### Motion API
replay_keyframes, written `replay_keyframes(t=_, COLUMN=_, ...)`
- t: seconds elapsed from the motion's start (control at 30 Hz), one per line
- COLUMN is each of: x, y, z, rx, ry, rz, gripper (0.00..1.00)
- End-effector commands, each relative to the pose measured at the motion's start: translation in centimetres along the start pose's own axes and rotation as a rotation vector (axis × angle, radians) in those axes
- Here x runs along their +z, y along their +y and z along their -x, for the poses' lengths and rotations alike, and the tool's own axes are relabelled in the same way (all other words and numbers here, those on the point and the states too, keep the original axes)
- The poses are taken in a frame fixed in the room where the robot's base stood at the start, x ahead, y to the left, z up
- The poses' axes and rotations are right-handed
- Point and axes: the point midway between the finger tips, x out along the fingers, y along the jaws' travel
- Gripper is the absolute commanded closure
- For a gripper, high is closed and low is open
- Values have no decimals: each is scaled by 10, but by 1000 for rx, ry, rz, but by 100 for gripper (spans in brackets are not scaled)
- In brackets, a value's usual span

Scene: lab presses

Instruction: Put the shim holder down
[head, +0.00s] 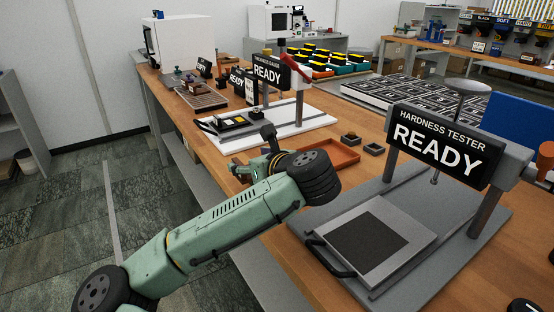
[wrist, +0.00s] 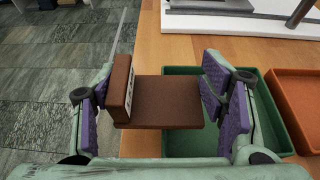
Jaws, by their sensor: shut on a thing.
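The shim holder (wrist: 165,100) is a brown block with a raised left end that carries a white label with dark marks. In the wrist view it sits between the purple pads of my gripper (wrist: 160,102), which is shut on it. It is over the wooden table's left edge, beside and partly over a green tray (wrist: 190,146). Whether it touches anything below cannot be told. In the head view my gripper (head: 262,157) is over the table edge, left of the orange tray (head: 335,155), and my own arm hides much of it.
The orange tray also shows at right in the wrist view (wrist: 298,92). The hardness tester (head: 435,140) stands at right, and a white-based thickness gauge (head: 290,125) stands behind. Two small dark holders (head: 350,138) lie between them. Floor is open left of the table.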

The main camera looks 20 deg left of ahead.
Motion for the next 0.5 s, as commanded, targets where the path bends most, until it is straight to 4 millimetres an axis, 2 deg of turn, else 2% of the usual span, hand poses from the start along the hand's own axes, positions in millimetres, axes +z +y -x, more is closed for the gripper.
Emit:
replay_keyframes(t=0.03, x=3, y=-16, z=-1, rx=-2, ry=1, rz=-4, gripper=62)
replay_keyframes(t=0.1, x=3, y=-34, z=-5, rx=-3, ry=1, rz=-3, gripper=62)
replay_keyframes(t=0.23, x=2, y=-60, z=-12, rx=-1, ry=1, rz=-2, gripper=62)
replay_keyframes(t=0.33, x=1, y=-72, z=-15, rx=0, ry=-1, rz=-1, gripper=62)
replay_keyframes(t=0.5, x=-4, y=-77, z=-19, rx=1, ry=1, rz=-1, gripper=62)
